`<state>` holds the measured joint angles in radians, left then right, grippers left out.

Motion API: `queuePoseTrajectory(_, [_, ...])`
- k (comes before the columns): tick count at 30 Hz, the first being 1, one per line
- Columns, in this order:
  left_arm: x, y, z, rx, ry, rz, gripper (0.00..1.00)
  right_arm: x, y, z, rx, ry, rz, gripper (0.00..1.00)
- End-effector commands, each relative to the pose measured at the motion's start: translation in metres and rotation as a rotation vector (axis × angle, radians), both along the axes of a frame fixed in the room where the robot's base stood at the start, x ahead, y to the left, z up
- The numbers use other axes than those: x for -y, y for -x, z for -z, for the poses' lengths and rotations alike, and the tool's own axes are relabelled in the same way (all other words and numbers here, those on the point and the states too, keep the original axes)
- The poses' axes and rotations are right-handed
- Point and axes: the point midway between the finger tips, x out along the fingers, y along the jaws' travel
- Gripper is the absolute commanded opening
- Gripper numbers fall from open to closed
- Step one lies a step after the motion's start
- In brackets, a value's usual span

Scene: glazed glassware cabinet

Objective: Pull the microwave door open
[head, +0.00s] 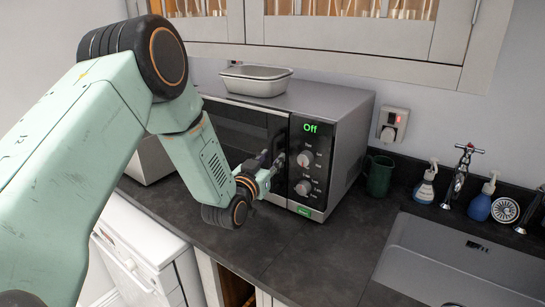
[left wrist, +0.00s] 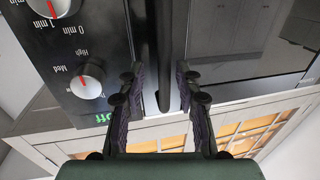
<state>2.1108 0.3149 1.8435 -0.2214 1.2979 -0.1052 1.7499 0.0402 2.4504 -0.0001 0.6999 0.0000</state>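The microwave (head: 345,130) stands on the counter, its display reading "Off". Its door (head: 235,118) has a dark window and looks closed, flush with the control panel (head: 309,160). My left gripper (head: 277,163) is at the door's right edge, beside the panel. In the left wrist view the picture is turned upside down. There the dark vertical door handle (left wrist: 164,55) lies between the two fingertips of my left gripper (left wrist: 161,78). The fingers are apart, with a gap seen on both sides of the handle. In the head view the gripper and wrist hide most of the handle. My right gripper is not in view.
A metal container (head: 256,82) sits on top of the microwave. A green mug (head: 379,176) and a wall socket (head: 392,124) are to its right, then soap bottles and a sink (head: 450,262). The dark counter (head: 305,255) in front is clear. A glazed cabinet (head: 350,35) hangs above.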

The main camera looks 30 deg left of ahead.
Motion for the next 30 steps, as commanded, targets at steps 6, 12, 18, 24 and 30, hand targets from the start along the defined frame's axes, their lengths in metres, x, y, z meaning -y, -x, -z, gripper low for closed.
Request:
queuePoseTrajectory(6, [-0.001,-0.013,0.000,-0.001,0.001,0.000,0.34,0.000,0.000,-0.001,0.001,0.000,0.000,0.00])
queuePoseTrajectory(12, [-0.001,-0.015,0.000,-0.002,0.001,0.000,0.34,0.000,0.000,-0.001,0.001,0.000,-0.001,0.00])
queuePoseTrajectory(18, [-0.001,-0.015,0.000,-0.001,0.001,0.000,0.22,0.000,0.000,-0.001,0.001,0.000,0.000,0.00])
queuePoseTrajectory(24, [0.000,-0.015,0.000,-0.001,0.000,0.001,0.05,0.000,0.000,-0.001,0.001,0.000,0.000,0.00])
queuePoseTrajectory(30, [-0.001,-0.015,0.001,-0.003,0.001,-0.001,0.00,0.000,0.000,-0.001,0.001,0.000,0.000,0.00])
